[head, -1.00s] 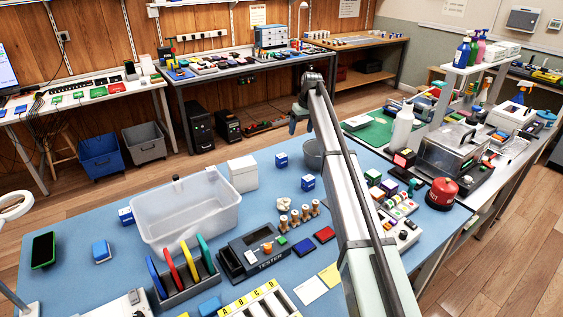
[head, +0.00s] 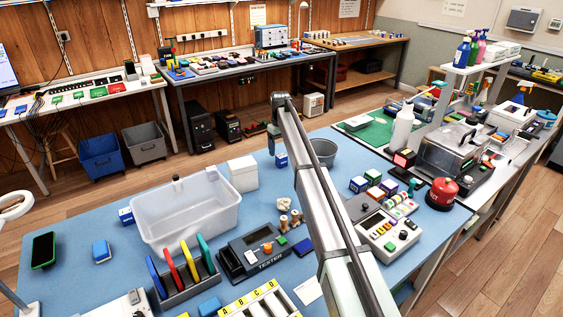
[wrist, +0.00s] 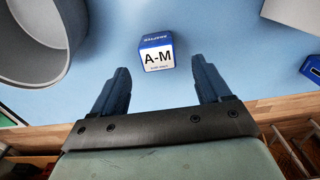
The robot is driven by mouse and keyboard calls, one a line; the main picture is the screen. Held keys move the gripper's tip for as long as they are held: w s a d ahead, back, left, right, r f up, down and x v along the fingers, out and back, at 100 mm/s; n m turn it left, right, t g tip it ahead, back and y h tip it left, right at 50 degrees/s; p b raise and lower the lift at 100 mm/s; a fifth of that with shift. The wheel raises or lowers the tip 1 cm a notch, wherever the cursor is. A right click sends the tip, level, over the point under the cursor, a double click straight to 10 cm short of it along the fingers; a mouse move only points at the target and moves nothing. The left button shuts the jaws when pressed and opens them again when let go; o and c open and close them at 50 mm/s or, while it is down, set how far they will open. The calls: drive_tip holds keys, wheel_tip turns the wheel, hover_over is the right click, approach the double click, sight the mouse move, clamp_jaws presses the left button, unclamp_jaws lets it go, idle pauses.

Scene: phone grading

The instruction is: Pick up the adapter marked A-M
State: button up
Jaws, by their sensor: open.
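The adapter marked A-M (wrist: 157,57) is a small cube with a blue top edge and a white face with black letters. It stands on the blue mat in the wrist view, centred just beyond my fingertips. In the head view a blue-and-white cube that appears to be it (head: 281,160) stands between the white box and the grey bucket. My gripper (wrist: 161,76) is open and empty, its two dark blue fingers apart, with the cube in line with the gap. In the head view my gripper (head: 272,138) is partly hidden by my arm, just above that cube.
A grey bucket (wrist: 42,35) is close on the left in the wrist view, and a white box (wrist: 290,10) is upper right. Another blue cube (wrist: 312,68) is at the right edge. A clear bin (head: 190,225) stands on the left of the mat. Bare mat surrounds the adapter.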

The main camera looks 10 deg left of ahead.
sight(281, 155)
drive_tip(key=shift+s+d+f, duration=0.1)
drive_tip(key=shift+d+f, duration=0.05)
drive_tip(key=shift+f, duration=1.4)
drive_tip(key=shift+d+f, duration=0.1)
drive_tip(key=shift+f, duration=1.45)
drive_tip(key=shift+c, duration=0.2)
drive_tip(key=c, duration=1)
drive_tip(key=shift+r, duration=0.1)
